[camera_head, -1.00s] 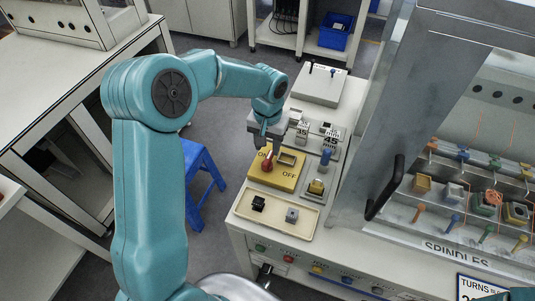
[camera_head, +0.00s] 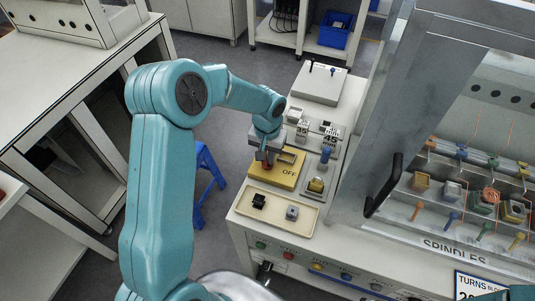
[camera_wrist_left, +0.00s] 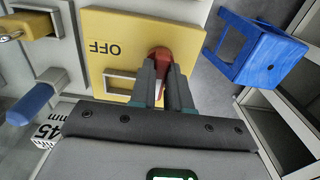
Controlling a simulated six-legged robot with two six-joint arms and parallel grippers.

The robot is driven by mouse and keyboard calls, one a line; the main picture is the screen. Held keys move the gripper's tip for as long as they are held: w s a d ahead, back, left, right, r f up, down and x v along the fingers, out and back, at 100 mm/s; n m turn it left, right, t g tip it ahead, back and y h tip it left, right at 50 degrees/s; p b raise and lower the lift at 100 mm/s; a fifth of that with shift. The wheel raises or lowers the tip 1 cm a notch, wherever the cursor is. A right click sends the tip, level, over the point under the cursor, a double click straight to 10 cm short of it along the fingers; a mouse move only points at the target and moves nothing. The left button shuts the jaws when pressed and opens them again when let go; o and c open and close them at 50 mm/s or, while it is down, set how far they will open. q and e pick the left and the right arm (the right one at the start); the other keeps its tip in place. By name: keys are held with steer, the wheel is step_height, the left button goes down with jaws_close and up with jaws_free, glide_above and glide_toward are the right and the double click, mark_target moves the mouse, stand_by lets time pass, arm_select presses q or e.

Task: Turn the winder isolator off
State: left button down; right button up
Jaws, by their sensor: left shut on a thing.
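The winder isolator is a yellow plate (camera_head: 284,181) on the bench top, with the word OFF on it and a square frame at its far side. It fills the upper middle of the left wrist view (camera_wrist_left: 118,22). Its red knob (camera_wrist_left: 178,56) stands near one edge of the plate. My left gripper (camera_head: 265,159) is down over the plate, shut on the red knob. In the left wrist view its two dark fingers (camera_wrist_left: 163,82) lie either side of the knob and hide part of it. The ON word is hidden. My right gripper is out of view.
A cream tray (camera_head: 288,222) with a black part and a grey part lies in front. A blue lever (camera_head: 326,155) and yellow block (camera_head: 316,186) sit just right. A metal guard with a black handle (camera_head: 385,185) stands further right. A blue stool (camera_head: 205,175) is behind my arm.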

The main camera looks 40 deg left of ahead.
arm_select(q)
steer(key=shift+m, duration=0.3)
steer(key=m+b, duration=0.1)
steer(key=m, duration=0.1)
steer(key=shift+m, duration=0.3)
steer(key=m, duration=0.4)
steer(key=shift+m+b, duration=0.3)
steer(key=shift+b, duration=0.1)
steer(key=m, duration=0.4)
steer(key=shift+w+r, duration=0.1)
steer(key=m, duration=0.6)
steer(key=c, duration=1.1)
jaws_free()
